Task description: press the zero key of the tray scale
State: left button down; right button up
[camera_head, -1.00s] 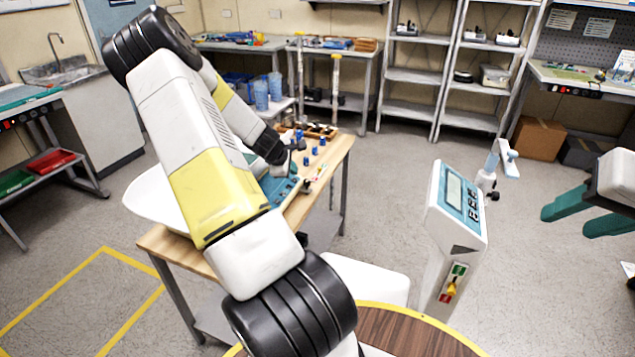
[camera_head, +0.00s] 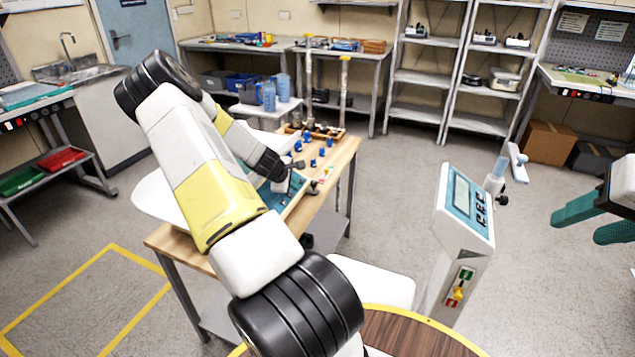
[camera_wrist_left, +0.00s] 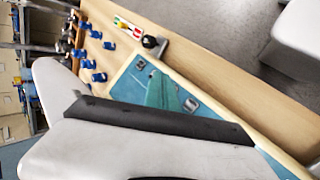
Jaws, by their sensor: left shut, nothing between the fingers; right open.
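The tray scale has a white pan (camera_head: 160,198) and a teal key panel (camera_head: 298,196), on a wooden bench. My left arm covers much of it in the head view. I cannot tell whether the tip touches a key, and the zero key cannot be made out. My right gripper (camera_head: 574,227) is open and empty at the right edge, away from the bench.
Blue clamp-like pieces (camera_head: 313,162) and a wooden rack (camera_head: 322,132) stand on the bench beyond the scale. A black knob (camera_wrist_left: 150,41) sits close to the panel. A white column with a display panel (camera_head: 464,203) stands to the right.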

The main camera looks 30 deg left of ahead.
pick_arm(q)
jog(key=shift+a+f, duration=0.35)
jog(key=shift+f, duration=0.5)
dwell(1.5)
jog(key=shift+a+f, duration=0.2)
jog(key=shift+f, duration=0.15)
jog(key=shift+s+a+f, duration=0.1)
jog(key=shift+f, duration=0.2)
dwell(0.5)
dwell(0.3)
jog(key=shift+d+r, duration=0.3)
jog(key=shift+r, duration=0.35)
jog(key=r, duration=0.1)
jog(key=d+r, duration=0.1)
jog(key=r, duration=0.1)
jog(key=d+r, duration=0.1)
jog(key=shift+r, duration=0.35)
